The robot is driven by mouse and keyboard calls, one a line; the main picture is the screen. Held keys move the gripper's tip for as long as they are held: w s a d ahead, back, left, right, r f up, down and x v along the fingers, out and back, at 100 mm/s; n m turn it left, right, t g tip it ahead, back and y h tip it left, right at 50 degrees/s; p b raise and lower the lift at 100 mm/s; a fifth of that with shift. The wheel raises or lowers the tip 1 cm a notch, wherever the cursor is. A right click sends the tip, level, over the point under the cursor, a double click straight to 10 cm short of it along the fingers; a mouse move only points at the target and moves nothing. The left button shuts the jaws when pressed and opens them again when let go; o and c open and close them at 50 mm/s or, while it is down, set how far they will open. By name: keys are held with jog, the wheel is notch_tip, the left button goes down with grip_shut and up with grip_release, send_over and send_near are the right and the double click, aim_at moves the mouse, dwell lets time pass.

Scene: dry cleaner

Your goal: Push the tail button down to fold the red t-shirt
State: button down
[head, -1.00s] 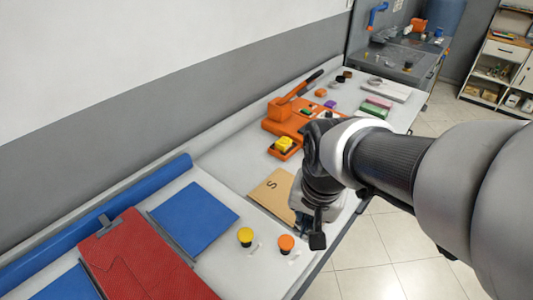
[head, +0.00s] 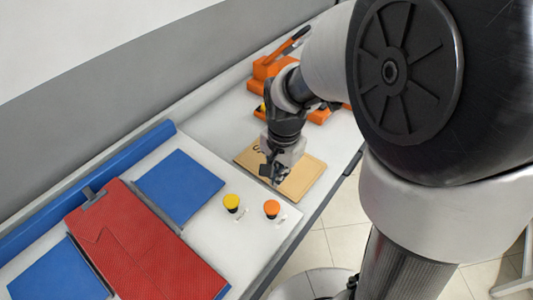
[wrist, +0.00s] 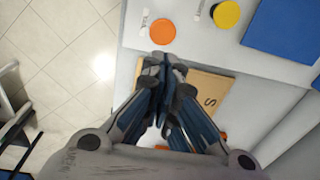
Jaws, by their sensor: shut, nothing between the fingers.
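The red t-shirt (head: 135,245) lies flat on the folding board, whose blue panels (head: 180,188) show on both sides. A yellow button (head: 231,203) and an orange button (head: 272,208) stand on the white surface beside it. Both show in the wrist view, orange (wrist: 163,32) and yellow (wrist: 226,14), each with a small label too small to read surely. My gripper (head: 270,177) is shut and empty above the tan board, behind the orange button. In the wrist view its closed fingertips (wrist: 165,60) appear just below the orange button, apart from it.
The tan board (head: 312,172) with a letter S lies under my gripper. An orange device (head: 265,68) stands further back. A blue roll (head: 90,183) runs along the wall side. The white surface around the buttons is clear.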

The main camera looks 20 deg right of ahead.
aim_at(276, 204)
jog(key=f+b, duration=0.1)
jog(key=f, duration=0.3)
jog(key=f+b, duration=0.2)
jog(key=f, duration=0.3)
jog(key=w+f+b, duration=0.1)
jog(key=f, duration=0.3)
jog(key=shift+f, duration=0.15)
notch_tip(276, 204, down, 5)
jog(key=b, duration=0.3)
jog(key=shift+s+b, duration=0.1)
jog(key=shift+b, duration=0.25)
jog(key=shift+s, duration=0.1)
jog(key=shift+r, duration=0.2)
notch_tip(276, 204, up, 14)
jog(key=p, duration=0.7)
jog(key=shift+s, duration=0.3)
jog(key=shift+r, duration=0.1)
